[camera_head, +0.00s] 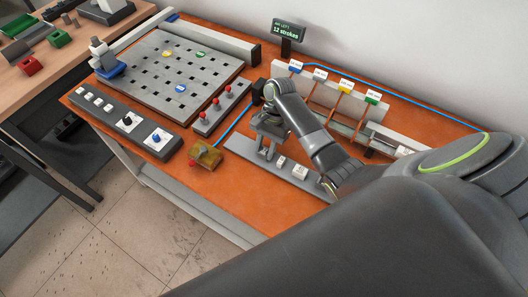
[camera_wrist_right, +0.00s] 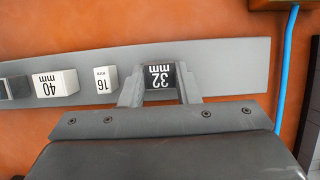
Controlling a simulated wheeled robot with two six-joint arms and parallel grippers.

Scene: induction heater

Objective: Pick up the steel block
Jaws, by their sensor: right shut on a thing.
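My right gripper (camera_head: 268,150) points down over a grey strip on the orange bench. In the right wrist view its two fingers (camera_wrist_right: 160,92) are shut on a dark grey block marked 32 mm (camera_wrist_right: 159,76), one finger on each side. The block is at the strip; I cannot tell whether it touches it. In the head view the gripper mostly hides this block. To its left in the wrist view stand a small pale block marked 16 (camera_wrist_right: 106,79), a larger pale block marked 40 mm (camera_wrist_right: 54,84) and a dark block (camera_wrist_right: 16,87). My left gripper is not in view.
The grey strip (camera_wrist_right: 225,62) bears the blocks. A perforated grey plate (camera_head: 150,75), red-knobbed levers (camera_head: 216,104) and a small yellow box (camera_head: 206,155) are to the left. A labelled rack (camera_head: 345,87) and small display (camera_head: 288,31) stand behind. A blue cable (camera_wrist_right: 285,70) runs nearby.

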